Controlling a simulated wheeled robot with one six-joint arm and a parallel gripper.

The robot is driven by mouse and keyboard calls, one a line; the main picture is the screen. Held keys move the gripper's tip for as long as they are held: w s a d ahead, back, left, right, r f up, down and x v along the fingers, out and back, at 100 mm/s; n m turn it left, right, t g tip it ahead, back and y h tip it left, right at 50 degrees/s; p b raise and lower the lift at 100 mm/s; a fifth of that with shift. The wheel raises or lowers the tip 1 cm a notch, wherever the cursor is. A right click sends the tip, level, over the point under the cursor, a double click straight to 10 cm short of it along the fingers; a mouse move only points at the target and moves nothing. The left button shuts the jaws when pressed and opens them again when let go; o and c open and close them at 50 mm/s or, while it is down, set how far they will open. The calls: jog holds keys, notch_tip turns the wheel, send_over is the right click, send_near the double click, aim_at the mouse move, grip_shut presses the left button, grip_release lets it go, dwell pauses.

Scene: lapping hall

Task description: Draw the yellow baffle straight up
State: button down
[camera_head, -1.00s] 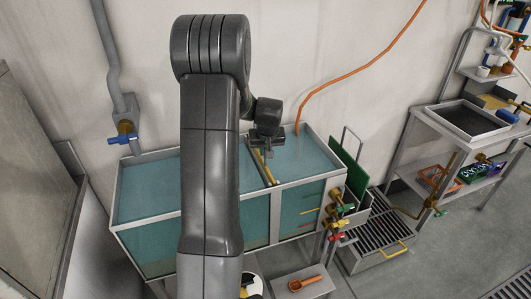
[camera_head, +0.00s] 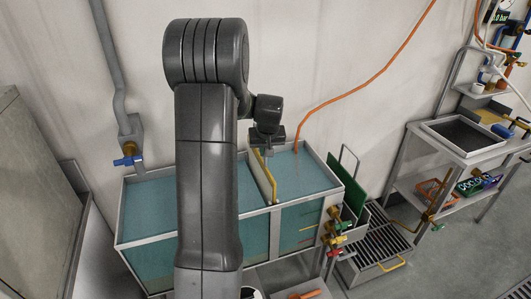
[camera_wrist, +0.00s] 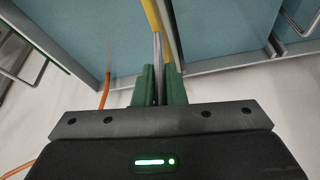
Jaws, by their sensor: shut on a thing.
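The yellow baffle (camera_head: 265,178) shows as a narrow upright strip at the divider of the glass-sided water tank (camera_head: 194,233). Its yellow top edge (camera_wrist: 152,16) also shows in the wrist view, with a thin grey part running between my fingers. My gripper (camera_head: 268,148) is above the tank at the baffle's far end. In the wrist view its green fingers (camera_wrist: 159,80) are closed on the baffle. The lower part of the baffle is hidden in the tank, and my arm covers part of the tank's left side.
An orange hose (camera_head: 352,96) hangs down the wall into the tank's right part. Coloured valves (camera_head: 333,229) and a green panel (camera_head: 351,178) stand at the tank's right end. A blue-handled tap (camera_head: 128,161) is at the left. A grated tray (camera_head: 375,245) lies on the right.

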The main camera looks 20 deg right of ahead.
jog(key=shift+r+p, duration=2.7)
jog(key=shift+r, duration=2.25)
notch_tip(320, 180, up, 11)
jog(key=shift+d, duration=0.1)
